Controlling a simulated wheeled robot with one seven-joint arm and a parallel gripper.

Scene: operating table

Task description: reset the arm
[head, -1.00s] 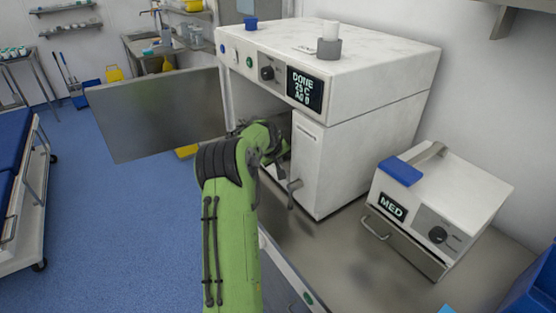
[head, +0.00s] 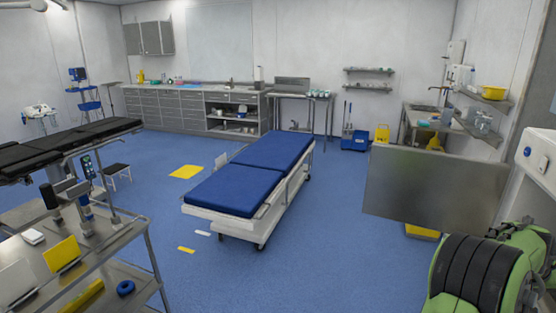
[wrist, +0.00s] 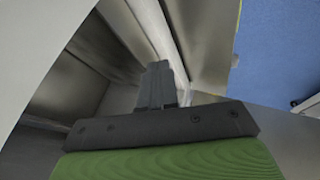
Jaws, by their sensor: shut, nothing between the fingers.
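My green arm (head: 475,275) with black ribbed bands stands at the lower right of the head view, close to the open steel door (head: 436,190). My gripper is out of sight in the head view. In the wrist view my gripper (wrist: 157,85) shows as dark fingers pressed together, with nothing between them. It points along the opening of a steel-lined chamber (wrist: 75,85), which lies to its left. A metal panel and blue floor lie to its right.
The white machine (head: 540,160) shows only at the right edge. A blue-padded bed (head: 250,175) stands mid-room. A steel trolley (head: 150,245) with several items is at lower left. Blue floor (head: 330,260) between the bed and my arm is clear.

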